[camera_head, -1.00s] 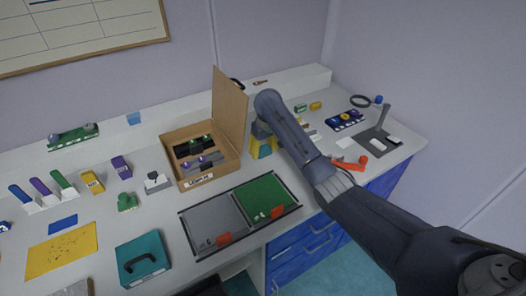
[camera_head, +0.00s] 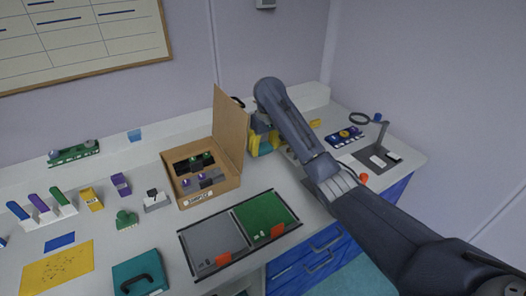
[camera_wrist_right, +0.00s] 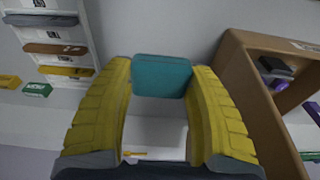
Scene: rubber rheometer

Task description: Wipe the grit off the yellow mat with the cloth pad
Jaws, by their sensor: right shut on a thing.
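The yellow mat (camera_head: 57,268) lies flat at the front left of the bench, with dark specks of grit on it. My right gripper (camera_wrist_right: 160,85) has yellow fingers shut on a teal pad (camera_wrist_right: 161,74), which looks like the cloth pad. My left gripper is not in view.
The open cardboard box (camera_head: 208,197) holds several dark parts. A blue sheet (camera_head: 60,242) lies behind the mat.

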